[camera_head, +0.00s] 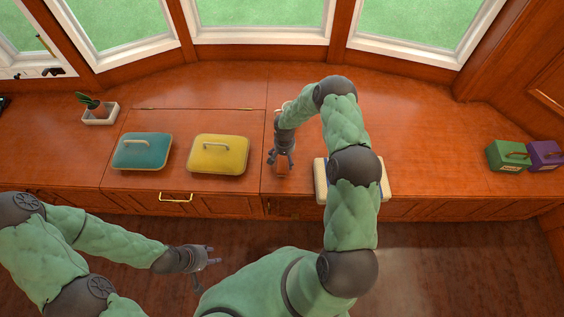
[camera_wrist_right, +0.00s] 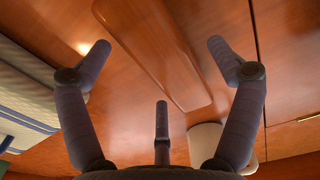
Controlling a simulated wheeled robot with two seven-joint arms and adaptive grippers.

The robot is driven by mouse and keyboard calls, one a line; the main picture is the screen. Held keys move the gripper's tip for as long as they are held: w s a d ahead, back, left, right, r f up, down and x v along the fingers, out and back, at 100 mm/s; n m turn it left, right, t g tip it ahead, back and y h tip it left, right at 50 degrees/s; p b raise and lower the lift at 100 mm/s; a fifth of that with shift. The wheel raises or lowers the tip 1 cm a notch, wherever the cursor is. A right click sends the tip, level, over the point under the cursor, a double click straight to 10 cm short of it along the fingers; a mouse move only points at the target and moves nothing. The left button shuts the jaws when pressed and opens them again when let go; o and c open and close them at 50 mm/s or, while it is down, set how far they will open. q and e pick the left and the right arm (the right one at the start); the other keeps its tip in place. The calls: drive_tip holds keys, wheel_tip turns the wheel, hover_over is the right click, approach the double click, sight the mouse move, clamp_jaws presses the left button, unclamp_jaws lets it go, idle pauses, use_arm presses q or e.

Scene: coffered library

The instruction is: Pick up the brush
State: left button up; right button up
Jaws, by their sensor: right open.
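A long reddish-brown wooden piece with rounded ends, which looks like the brush (camera_wrist_right: 165,45), lies on the wooden counter. Its colour nearly matches the counter, and no bristles show. In the head view, the brush (camera_head: 283,169) is a small brown patch at the fingers of my right gripper (camera_head: 282,158), largely hidden by them. In the right wrist view, my right gripper (camera_wrist_right: 160,75) is open, its fingers spread and empty, with the brush beyond the fingertips. My left gripper (camera_head: 208,262) is open and empty, low in front of the counter.
A cream block with a dark stripe (camera_head: 320,181) lies right of the right gripper, partly behind my arm. Yellow (camera_head: 218,154) and teal (camera_head: 142,151) lidded boxes stand left. A potted plant (camera_head: 99,110) is far left; green (camera_head: 508,156) and purple (camera_head: 545,155) boxes are far right.

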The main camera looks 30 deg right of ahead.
drive_tip(key=shift+f, duration=0.75)
drive_tip(key=shift+r, duration=0.1)
drive_tip(key=c, duration=1.3)
